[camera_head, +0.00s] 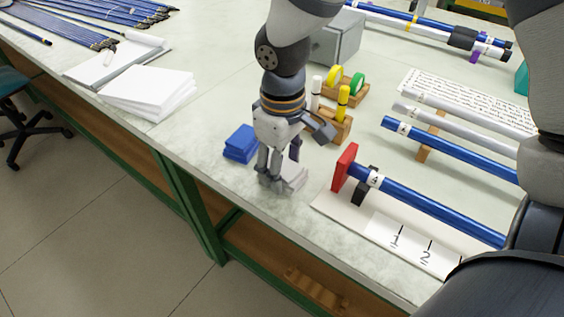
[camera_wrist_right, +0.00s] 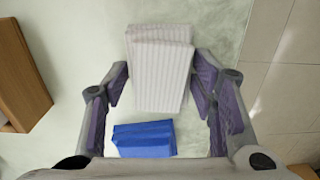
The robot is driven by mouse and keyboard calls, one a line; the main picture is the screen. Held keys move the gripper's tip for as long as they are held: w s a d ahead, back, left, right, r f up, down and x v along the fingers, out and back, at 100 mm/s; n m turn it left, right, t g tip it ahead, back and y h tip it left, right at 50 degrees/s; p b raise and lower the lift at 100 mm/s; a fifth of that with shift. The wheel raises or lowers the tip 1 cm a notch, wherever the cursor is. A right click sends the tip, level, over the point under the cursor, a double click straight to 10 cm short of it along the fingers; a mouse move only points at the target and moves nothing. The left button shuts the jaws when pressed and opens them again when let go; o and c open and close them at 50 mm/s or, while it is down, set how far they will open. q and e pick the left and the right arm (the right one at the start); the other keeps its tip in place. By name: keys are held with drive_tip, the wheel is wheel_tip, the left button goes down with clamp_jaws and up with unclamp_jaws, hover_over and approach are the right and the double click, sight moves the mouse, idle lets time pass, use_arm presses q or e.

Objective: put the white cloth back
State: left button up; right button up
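The white cloth (camera_wrist_right: 160,75) is a folded, ribbed stack lying flat on the table. In the head view it shows partly behind my right gripper's fingers (camera_head: 296,174). My right gripper (camera_wrist_right: 160,88) is open and points down over the cloth, one finger at each side of it with small gaps. In the head view the right gripper (camera_head: 276,178) stands near the table's front edge. A folded blue cloth (camera_head: 241,143) lies just left of it; it also shows in the wrist view (camera_wrist_right: 144,139). My left gripper is not in view.
To the right, a blue rod (camera_head: 425,209) rests against a red stop (camera_head: 345,167) on a numbered white board (camera_head: 337,205). Behind the gripper stand a wooden marker holder (camera_head: 334,128) and tape rolls (camera_head: 357,84). White paper (camera_head: 148,92) lies left. Bare table surrounds the blue cloth's left side.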

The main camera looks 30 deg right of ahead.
drive_tip(key=shift+o, duration=0.9)
drive_tip(key=shift+s+r, duration=0.1)
wheel_tip(320, 180, up, 12)
drive_tip(key=shift+p, duration=0.3)
